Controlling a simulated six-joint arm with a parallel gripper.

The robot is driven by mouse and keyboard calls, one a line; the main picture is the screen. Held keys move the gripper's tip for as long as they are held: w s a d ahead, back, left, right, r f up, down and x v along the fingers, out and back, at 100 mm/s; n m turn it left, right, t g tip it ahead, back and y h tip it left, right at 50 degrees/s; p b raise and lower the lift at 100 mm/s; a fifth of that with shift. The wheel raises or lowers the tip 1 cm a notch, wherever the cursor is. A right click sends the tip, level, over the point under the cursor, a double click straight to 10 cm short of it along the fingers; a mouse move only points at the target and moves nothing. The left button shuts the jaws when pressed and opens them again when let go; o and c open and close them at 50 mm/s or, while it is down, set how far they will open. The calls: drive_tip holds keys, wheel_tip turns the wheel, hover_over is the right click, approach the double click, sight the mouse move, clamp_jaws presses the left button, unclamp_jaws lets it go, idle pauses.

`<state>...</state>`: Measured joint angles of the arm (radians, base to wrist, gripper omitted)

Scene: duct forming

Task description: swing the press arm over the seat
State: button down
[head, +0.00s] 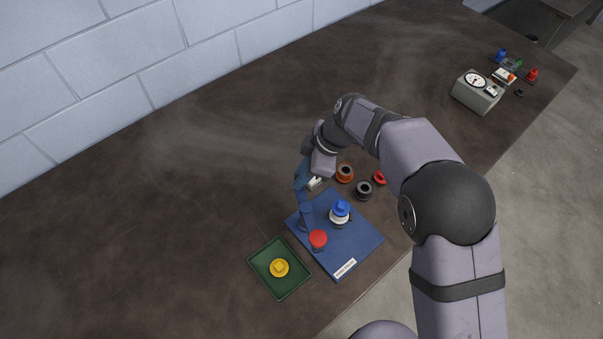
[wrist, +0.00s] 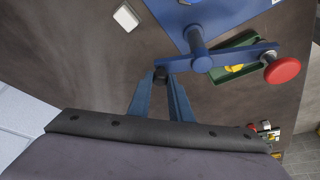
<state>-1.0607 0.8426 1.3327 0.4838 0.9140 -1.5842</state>
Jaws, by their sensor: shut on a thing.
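The blue press base (head: 350,246) lies on the bench, with an upright blue post (head: 307,216). In the wrist view the blue press arm (wrist: 235,56) crosses the post (wrist: 197,42). A red round knob (wrist: 282,70) is at one end and a dark grip (wrist: 161,74) at the other. My gripper (wrist: 162,83) is shut on the dark grip. In the head view the red knob (head: 318,239) is beside the seat, not over it. The seat is mostly hidden under a white-and-blue stacked part (head: 340,211).
A green tray (head: 258,273) with a yellow piece (head: 279,268) is left of the base. Orange (head: 345,172), dark (head: 364,190) and red (head: 379,178) pieces and a white block (head: 314,184) lie behind it. A grey gauge box (head: 477,97) stands far right. The left bench is clear.

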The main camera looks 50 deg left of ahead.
drive_tip(key=shift+s+b, duration=0.1)
drive_tip(key=shift+b, duration=0.2)
drive_tip(key=shift+s+a+f+n+b, duration=0.1)
drive_tip(key=shift+s+a+n+b, duration=0.1)
drive_tip(key=shift+n+b, duration=0.35)
drive_tip(key=shift+s+a+n+g+h+b, duration=0.25)
drive_tip(key=shift+s+n+h+b, duration=0.45)
drive_tip(key=shift+n, duration=0.45)
drive_tip(key=s+d+n+h+p, duration=0.1)
drive_tip(key=s+d+n+h, duration=0.2)
drive_tip(key=n, duration=1.1)
drive_tip(key=shift+s+r+n+h, duration=0.3)
drive_tip(key=shift+s+h, duration=0.7)
drive_tip(key=shift+s, duration=1)
drive_tip(key=shift+d+f, duration=0.1)
drive_tip(key=shift+d, duration=0.05)
drive_tip(key=c, duration=1.6)
unclamp_jaws()
drive_tip(key=shift+c, duration=0.2)
